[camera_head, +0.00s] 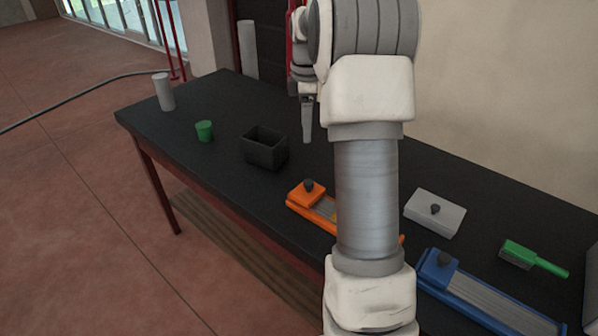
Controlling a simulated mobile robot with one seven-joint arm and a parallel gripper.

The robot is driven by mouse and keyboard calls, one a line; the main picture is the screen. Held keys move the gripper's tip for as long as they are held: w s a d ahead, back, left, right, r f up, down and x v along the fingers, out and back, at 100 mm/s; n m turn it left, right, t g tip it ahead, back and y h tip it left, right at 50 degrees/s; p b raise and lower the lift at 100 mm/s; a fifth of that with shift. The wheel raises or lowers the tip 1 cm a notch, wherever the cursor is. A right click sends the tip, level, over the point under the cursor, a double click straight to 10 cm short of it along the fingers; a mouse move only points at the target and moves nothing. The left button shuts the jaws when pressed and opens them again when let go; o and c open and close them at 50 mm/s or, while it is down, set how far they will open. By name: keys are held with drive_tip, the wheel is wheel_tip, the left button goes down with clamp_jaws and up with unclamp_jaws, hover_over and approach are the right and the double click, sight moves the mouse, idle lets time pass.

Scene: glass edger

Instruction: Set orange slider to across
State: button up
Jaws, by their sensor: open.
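The orange slider (298,200) lies on the black table, a long flat orange base with a grey track. Its carriage with a dark round knob (308,186) sits at the left end of the track. My arm hides much of the track and most of its right end. My gripper (307,138) points down above the table, behind the slider in the picture and apart from it. Only a narrow side of its fingers shows, and nothing is seen held in it.
On the black table (225,98) stand a dark open box (264,158), a green cup (204,131) and a grey cylinder (163,92). To the right are a grey block with a knob (450,216), a blue slider (478,295) and a green brush (533,259). A wall borders the back.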

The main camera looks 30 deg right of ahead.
drive_tip(key=d+f, duration=0.1)
drive_tip(key=p, duration=0.2)
approach(308, 182)
wheel_tip(308, 182, down, 9)
drive_tip(key=shift+d+r, duration=0.15)
clamp_jaws()
idle(0.4)
idle(1.1)
